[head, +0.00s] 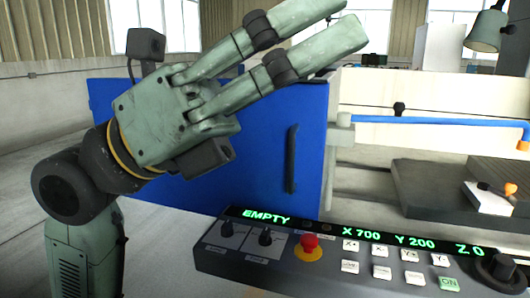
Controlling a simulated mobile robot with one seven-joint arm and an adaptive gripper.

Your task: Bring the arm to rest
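My gripper (338,20) is raised in the upper middle of the head view. It is green with dark joints, and its two fingers point up and to the right. There is a gap between the fingers and nothing shows in it, so it is open and empty. My arm (84,245) rises from the lower left and bends at a dark round joint. The gripper's palm appears in front of a blue panel (262,150) with a dark vertical handle. The fingers reach past the panel's top edge in the picture, and I see no contact.
A control console (213,263) at the bottom reads "EMPTY", "X 700 Y 200 Z 0". It has a red stop button (309,243), switches and a knob. A lamp (486,30) hangs upper right.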

